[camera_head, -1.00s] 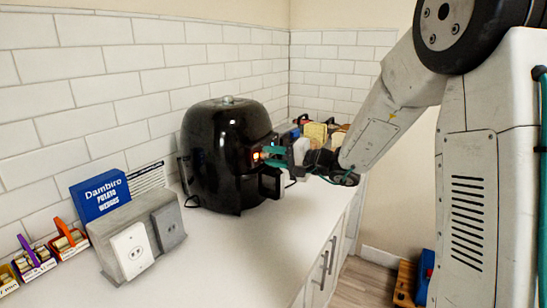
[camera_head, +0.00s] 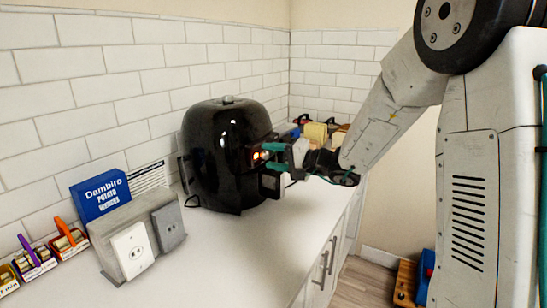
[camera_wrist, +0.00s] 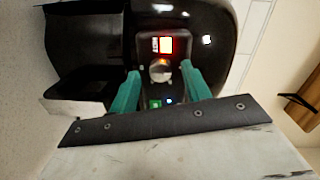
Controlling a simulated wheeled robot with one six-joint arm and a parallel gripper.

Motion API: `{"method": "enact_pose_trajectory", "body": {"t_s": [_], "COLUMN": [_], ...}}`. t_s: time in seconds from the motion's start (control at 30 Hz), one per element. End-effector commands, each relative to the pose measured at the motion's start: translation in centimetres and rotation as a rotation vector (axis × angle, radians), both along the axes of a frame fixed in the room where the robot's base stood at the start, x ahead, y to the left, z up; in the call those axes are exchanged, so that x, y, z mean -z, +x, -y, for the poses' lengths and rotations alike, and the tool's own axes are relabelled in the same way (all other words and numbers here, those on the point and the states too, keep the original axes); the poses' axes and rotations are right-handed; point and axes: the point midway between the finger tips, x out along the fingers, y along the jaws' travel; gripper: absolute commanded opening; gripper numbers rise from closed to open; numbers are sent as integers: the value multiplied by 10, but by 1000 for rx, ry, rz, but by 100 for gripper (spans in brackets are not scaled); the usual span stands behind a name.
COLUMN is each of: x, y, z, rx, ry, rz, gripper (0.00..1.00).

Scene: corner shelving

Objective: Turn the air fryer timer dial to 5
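The black air fryer (camera_head: 225,155) stands on the white counter, its front facing my arm. In the wrist view its front panel shows a round silver dial (camera_wrist: 160,71), with a small lit display (camera_wrist: 163,45) beyond it and small green and blue lights on the near side. My gripper (camera_wrist: 160,76) has two teal fingers, spread apart, one on each side of the dial. A gap shows between each fingertip and the dial; nothing is held. In the head view my gripper (camera_head: 275,153) is at the fryer's front panel and hides the dial. The dial's setting cannot be read.
Small boxes with purple and orange handles are at the far left. Several items, including a yellow one (camera_head: 316,131), sit behind my gripper. The counter before the fryer is clear.

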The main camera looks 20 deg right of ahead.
Motion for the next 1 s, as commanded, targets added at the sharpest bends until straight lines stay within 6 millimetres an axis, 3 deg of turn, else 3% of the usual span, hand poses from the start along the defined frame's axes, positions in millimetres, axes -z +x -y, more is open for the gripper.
{"method": "enact_pose_trajectory", "body": {"t_s": [0.17,0.6,1.0], "x": [-1,-6,-6], "y": [-4,-52,-57], "z": [5,49,53], "rx": [2,2,0], "ry": [0,0,0], "rz": [0,0,0], "gripper": [48,48,48]}}
